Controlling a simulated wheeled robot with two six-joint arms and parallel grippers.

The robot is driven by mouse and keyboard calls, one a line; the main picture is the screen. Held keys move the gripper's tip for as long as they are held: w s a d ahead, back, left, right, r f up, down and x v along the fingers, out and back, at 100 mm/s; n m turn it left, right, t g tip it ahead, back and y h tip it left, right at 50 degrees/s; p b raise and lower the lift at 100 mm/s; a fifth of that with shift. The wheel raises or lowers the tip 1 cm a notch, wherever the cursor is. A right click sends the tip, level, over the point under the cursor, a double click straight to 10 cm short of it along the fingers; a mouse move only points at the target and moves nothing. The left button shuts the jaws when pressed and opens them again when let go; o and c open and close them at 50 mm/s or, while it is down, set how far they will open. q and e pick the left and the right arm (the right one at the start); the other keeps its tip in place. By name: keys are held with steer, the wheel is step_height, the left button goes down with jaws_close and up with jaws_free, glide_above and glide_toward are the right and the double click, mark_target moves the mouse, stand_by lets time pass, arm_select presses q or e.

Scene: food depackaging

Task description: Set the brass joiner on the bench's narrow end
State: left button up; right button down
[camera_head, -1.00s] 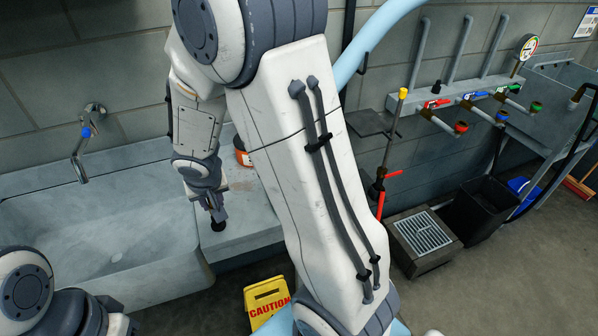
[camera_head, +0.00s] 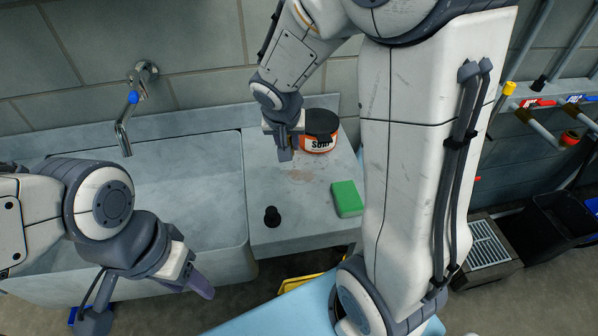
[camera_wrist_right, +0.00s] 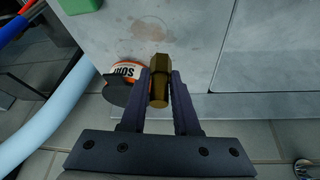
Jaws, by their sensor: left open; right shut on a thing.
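The brass joiner (camera_wrist_right: 159,82) is gripped between the two dark fingers of my right gripper (camera_wrist_right: 160,88) in the right wrist view. In the head view my right gripper (camera_head: 285,152) points down over the back part of the grey bench slab (camera_head: 300,236), just left of the soap tub; the joiner cannot be made out there. Whether the joiner touches the slab I cannot tell. My left gripper (camera_head: 200,286) is open and empty, low in front of the sink.
The soap tub (camera_head: 318,143), a green sponge (camera_head: 346,198) and a black plug (camera_head: 272,216) stand or lie on the slab. The sink basin (camera_head: 190,190) with its tap (camera_head: 130,110) adjoins it at left. The slab is clear between plug and sponge.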

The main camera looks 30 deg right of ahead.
steer(key=s+d+m+b, duration=0.3)
steer(key=s+b, duration=0.1)
steer(key=b, duration=0.1)
steer(key=shift+g+h, duration=0.3)
steer(key=shift+g, duration=0.1)
steer(key=w+a+f, duration=0.1)
steer(key=w+f, duration=0.1)
steer(key=w, duration=0.1)
steer(key=w+a+f+p, duration=0.1)
steer(key=w+a+f, duration=0.1)
steer(key=w, duration=0.1)
steer(key=w+a+f+p, duration=0.1)
steer(key=w+f, duration=0.1)
steer(key=w, duration=0.1)
steer(key=shift+w+a+f, duration=0.25)
steer(key=shift+w+f, duration=0.1)
steer(key=shift+w, duration=0.05)
steer(key=shift+w+f, duration=0.1)
steer(key=shift+f, duration=2)
arm_select(q)
step_height(320, 180, down, 5)
steer(key=shift+r, duration=0.1)
